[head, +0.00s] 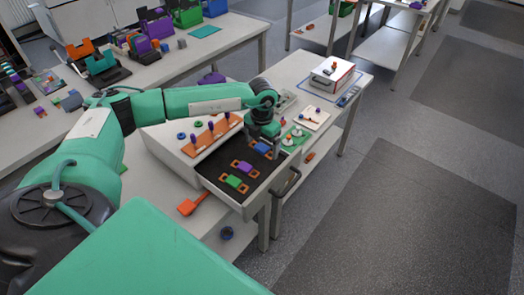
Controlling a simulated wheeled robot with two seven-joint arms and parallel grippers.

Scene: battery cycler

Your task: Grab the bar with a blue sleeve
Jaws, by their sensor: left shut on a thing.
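The bar with a blue sleeve (262,148) is at the far end of the dark-lined open drawer (247,206). My left gripper (263,143) points down over it and is shut on it, hiding much of the bar. I cannot tell whether the bar still touches the drawer floor. A bar with a purple sleeve (246,168) and orange ends lies in the middle of the drawer. A bar with a green sleeve (234,182) lies nearest the front. My right gripper is not in view.
The drawer's dark handle (290,181) sticks out to the right. An orange rack with purple-topped pegs (212,136) stands on the white cabinet behind. A green plate with white pegs (297,138) lies to the right. An orange scoop-like piece (193,204) lies left of the drawer.

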